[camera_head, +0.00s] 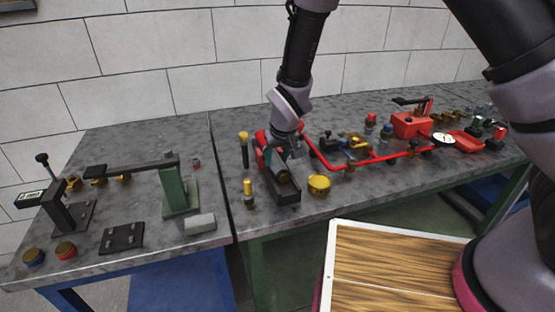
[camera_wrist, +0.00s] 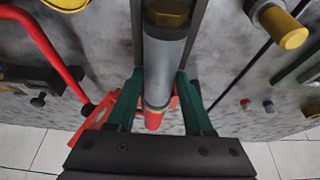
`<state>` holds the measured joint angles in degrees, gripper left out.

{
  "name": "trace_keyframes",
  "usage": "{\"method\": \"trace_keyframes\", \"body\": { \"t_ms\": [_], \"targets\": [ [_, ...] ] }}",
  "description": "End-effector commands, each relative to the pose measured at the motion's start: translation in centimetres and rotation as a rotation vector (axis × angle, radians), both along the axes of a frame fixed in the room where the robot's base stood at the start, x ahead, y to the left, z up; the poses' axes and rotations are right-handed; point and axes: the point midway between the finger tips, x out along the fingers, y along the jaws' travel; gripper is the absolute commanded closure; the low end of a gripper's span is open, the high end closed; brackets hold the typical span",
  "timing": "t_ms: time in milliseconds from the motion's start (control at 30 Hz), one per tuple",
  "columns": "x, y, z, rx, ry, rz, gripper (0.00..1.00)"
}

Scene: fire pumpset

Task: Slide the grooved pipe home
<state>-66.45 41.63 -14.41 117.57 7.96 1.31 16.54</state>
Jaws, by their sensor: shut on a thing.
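The grey pipe (camera_wrist: 166,62) lies lengthwise between two dark rails of a cradle (camera_head: 288,197) on the middle bench. A brass-brown end shows at the top of the wrist view, and a red part (camera_wrist: 153,119) is in line with its lower end. Whether the pipe touches the red part is unclear. My gripper (camera_wrist: 160,78) has a green finger on each side of the pipe and is shut on it. In the head view my gripper (camera_head: 284,160) hides much of the pipe; its near end (camera_head: 285,182) shows above the cradle.
A red pipe run (camera_head: 365,161) with valves lies right of the cradle. A brass ring (camera_head: 319,184) sits close on its right; yellow-capped tools (camera_head: 248,190) stand on its left.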

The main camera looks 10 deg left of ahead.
Motion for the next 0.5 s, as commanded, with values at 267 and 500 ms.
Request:
{"method": "trace_keyframes", "body": {
  "t_ms": [267,500],
  "targets": [
    [0.6,0.38,0.06,0.001,-0.001,0.0,1.0],
    [1.01,0.66,0.08,0.002,-0.001,0.001,1.0]
  ]
}}
